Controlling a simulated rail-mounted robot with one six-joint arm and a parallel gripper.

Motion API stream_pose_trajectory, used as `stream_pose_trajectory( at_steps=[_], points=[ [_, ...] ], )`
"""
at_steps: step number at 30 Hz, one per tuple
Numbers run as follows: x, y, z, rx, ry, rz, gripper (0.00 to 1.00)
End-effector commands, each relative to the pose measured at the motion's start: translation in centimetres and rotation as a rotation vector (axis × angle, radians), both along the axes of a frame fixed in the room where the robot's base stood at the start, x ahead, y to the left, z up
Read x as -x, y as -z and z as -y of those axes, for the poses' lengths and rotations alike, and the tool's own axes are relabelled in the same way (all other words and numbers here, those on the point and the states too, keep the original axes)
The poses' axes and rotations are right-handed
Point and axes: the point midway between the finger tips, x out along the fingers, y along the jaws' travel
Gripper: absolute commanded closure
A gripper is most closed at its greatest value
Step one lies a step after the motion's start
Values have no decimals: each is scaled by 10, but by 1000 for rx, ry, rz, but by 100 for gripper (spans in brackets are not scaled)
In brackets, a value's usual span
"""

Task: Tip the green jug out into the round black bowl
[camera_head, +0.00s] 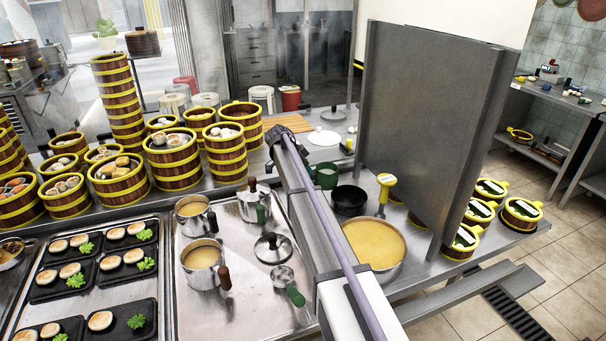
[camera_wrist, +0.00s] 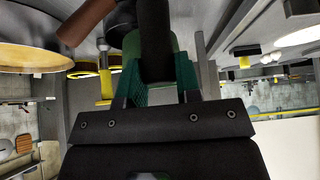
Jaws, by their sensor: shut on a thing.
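The green jug (camera_head: 326,177) is in the head view behind my arm, and looks roughly upright. My gripper (camera_wrist: 160,88) is shut on the green jug, which also shows in the wrist view (camera_wrist: 131,46) beyond the fingers. A dark upright part, perhaps its handle, hides much of it there. The round black bowl (camera_head: 349,201) stands on the steel counter just right of and nearer than the jug. My arm hides the gripper in the head view. I cannot see what is in the jug.
A wide pot of yellow liquid (camera_head: 373,243) stands in front of the bowl. A yellow-topped tool (camera_head: 385,187) stands at the bowl's right, near a tall grey steel partition (camera_head: 425,110). Bamboo steamers (camera_head: 172,160) stand further left.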

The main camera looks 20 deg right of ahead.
Motion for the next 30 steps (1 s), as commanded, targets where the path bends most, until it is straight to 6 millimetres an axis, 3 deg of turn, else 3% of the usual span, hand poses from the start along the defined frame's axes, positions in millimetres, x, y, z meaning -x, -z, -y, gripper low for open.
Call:
stream_pose_trajectory(
  at_steps=[5, 18, 20, 30],
  points=[
    [0, 0, -1, 9, 3, 0, 100],
    [0, 35, -1, 7, 1, -1, 100],
    [1, 20, 0, -23, 1, 7, 100],
    [1, 3, 2, -179, 1, 45, 100]
  ],
)
